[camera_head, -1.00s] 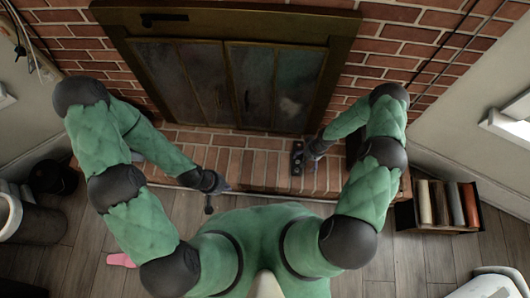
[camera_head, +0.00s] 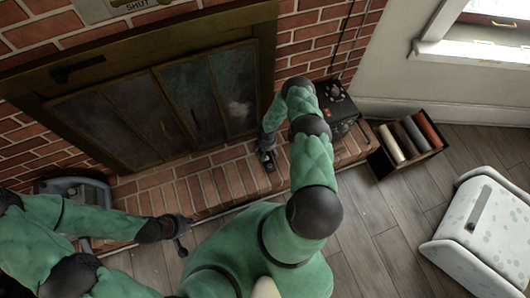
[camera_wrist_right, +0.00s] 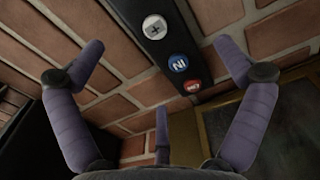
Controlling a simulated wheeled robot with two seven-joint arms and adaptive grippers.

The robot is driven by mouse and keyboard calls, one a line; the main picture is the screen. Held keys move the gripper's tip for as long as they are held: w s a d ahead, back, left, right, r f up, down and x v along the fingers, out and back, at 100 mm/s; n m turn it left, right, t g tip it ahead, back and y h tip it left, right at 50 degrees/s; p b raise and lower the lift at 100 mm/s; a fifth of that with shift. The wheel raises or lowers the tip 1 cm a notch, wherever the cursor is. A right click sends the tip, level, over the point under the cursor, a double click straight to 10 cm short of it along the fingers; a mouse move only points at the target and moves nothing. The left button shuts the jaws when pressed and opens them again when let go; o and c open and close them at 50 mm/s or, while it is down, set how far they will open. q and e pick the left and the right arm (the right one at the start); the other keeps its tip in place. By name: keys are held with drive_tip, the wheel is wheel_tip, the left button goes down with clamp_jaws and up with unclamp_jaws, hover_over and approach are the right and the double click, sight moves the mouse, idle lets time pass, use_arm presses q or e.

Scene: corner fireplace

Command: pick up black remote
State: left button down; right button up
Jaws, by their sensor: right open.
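The black remote (camera_head: 267,161) lies on the brick hearth ledge in the head view. In the right wrist view the black remote (camera_wrist_right: 168,38) runs from the top edge down the middle, with a grey cross button and blue and red round buttons. My right gripper (camera_head: 266,147) is just above and behind the remote in the head view. In the right wrist view my right gripper (camera_wrist_right: 162,58) has its purple fingers spread on both sides of the remote, apart from it. My left gripper (camera_head: 182,232) is near the ledge's front edge; its fingers are too small to read.
The fireplace doors (camera_head: 165,110) stand behind the brick ledge (camera_head: 205,185). A black box (camera_head: 335,105) with knobs is on the ledge's right end. A book crate (camera_head: 405,145) and a white speckled bin (camera_head: 485,225) stand on the wooden floor to the right.

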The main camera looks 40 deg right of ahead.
sight(267, 154)
drive_tip(key=f+b, duration=0.1)
drive_tip(key=f, duration=0.1)
drive_tip(key=f+b, duration=0.2)
drive_tip(key=f, duration=0.1)
drive_tip(key=shift+d, duration=0.2)
drive_tip(key=shift+r, duration=0.1)
